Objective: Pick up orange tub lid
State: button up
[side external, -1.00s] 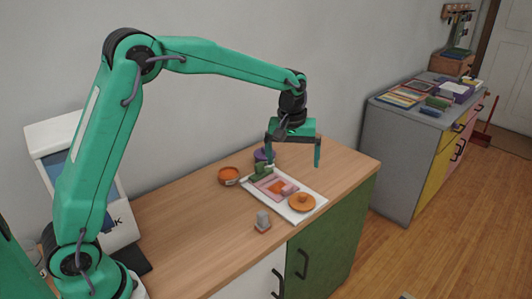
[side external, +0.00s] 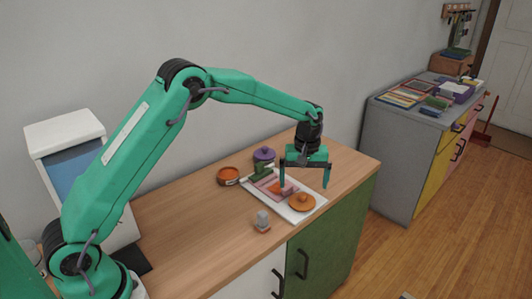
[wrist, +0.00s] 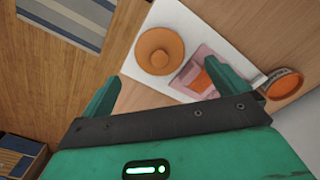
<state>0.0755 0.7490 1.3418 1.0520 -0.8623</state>
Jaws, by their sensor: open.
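The orange tub lid (side external: 302,202) is a round disc with a raised knob, lying flat on the front right part of a white board (side external: 308,215). In the wrist view the lid (wrist: 159,51) shows ahead of the fingers, a little left of the middle. My gripper (side external: 304,187) is open and empty, pointing down above the board and close to the lid. In the wrist view its two fingers (wrist: 168,88) are spread wide, with the lid beyond their tips. Nothing is between the fingers' pads that I can make out.
Beside the lid are a pink tray (wrist: 202,60) with an orange piece and a pink block. An orange tub (side external: 228,176), a purple lidded pot (side external: 264,155) and a green item (side external: 262,169) stand farther back. A small grey-topped object (side external: 262,221) sits near the front edge.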

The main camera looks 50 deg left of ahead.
aim_at(303, 194)
jog(key=shift+f, duration=2.8)
jog(key=c, duration=1.1)
